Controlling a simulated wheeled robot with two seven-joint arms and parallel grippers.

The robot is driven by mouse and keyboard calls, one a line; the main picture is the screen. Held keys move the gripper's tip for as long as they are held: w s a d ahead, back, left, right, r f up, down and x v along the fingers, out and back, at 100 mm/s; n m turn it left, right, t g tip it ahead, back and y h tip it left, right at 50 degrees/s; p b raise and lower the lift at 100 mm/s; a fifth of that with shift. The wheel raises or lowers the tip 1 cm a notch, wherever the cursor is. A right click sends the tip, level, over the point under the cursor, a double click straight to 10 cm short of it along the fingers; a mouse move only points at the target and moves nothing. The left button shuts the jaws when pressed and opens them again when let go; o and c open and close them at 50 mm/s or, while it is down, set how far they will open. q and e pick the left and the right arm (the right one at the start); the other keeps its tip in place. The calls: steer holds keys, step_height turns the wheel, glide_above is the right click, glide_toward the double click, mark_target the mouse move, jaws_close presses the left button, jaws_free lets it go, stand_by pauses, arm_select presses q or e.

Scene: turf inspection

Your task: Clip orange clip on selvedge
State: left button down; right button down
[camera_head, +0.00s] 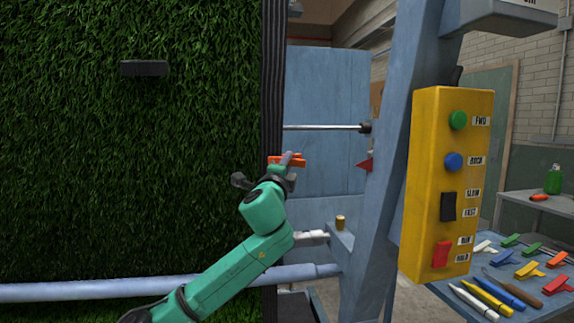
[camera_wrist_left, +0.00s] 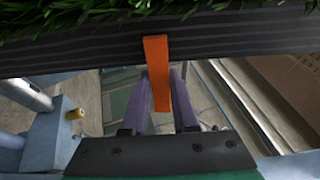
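The orange clip (camera_head: 274,160) is at my left gripper (camera_head: 290,158), beside the selvedge (camera_head: 273,80), the dark strip along the right edge of the green turf. In the left wrist view the clip (camera_wrist_left: 157,75) stands between the two fingers of my left gripper (camera_wrist_left: 162,75), which look closed on its sides. Its upper end overlaps the black selvedge (camera_wrist_left: 230,32). I cannot tell whether its jaws grip the strip. My right gripper is not in view.
A yellow control box (camera_head: 428,180) hangs on the blue frame post (camera_head: 385,150) at right. A table at lower right holds several coloured clips (camera_head: 530,270) and pens (camera_head: 490,295). A dark block (camera_head: 144,68) is on the turf.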

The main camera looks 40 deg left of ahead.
arm_select(q)
steer(key=c, duration=0.8)
jaws_free()
steer(key=shift+r, duration=0.1)
steer(key=shift+o, duration=1)
steer(key=shift+s+d, duration=0.15)
steer(key=b+v, duration=0.8)
steer(key=v, duration=0.6)
steer(key=shift+s, duration=0.3)
steer(key=shift+d, duration=0.15)
